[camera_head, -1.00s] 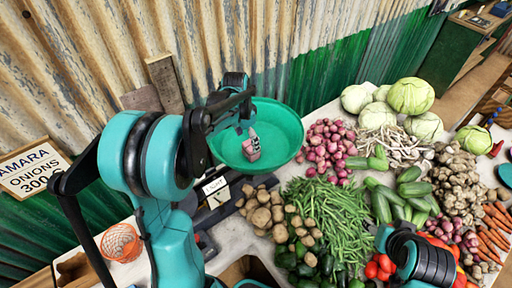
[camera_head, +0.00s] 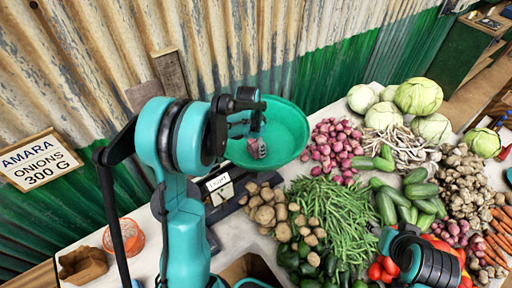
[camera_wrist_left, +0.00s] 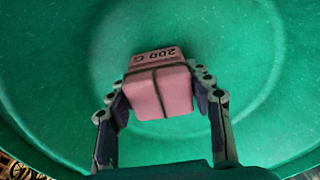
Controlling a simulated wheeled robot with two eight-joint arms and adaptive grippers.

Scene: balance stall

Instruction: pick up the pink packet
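The pink packet (camera_head: 257,149) is in the green pan (camera_head: 292,147) of the scale. In the left wrist view the packet (camera_wrist_left: 160,92) is a small pink block with a dark cord around it and a "200 G" label on its far face. My left gripper (camera_head: 254,137) is over the pan. In the left wrist view its fingers (camera_wrist_left: 160,98) stand on both sides of the packet and appear to press against it. The green pan (camera_wrist_left: 55,100) fills the background there. Whether the packet touches the pan cannot be told. My right gripper is not in view.
The scale (camera_head: 222,188) stands below the pan. Potatoes (camera_head: 263,214), green beans (camera_head: 340,220), red onions (camera_head: 333,146) and cabbages (camera_head: 418,96) crowd the table to the right. An orange basket (camera_head: 124,237) stands at the left. A corrugated wall (camera_head: 300,50) rises behind.

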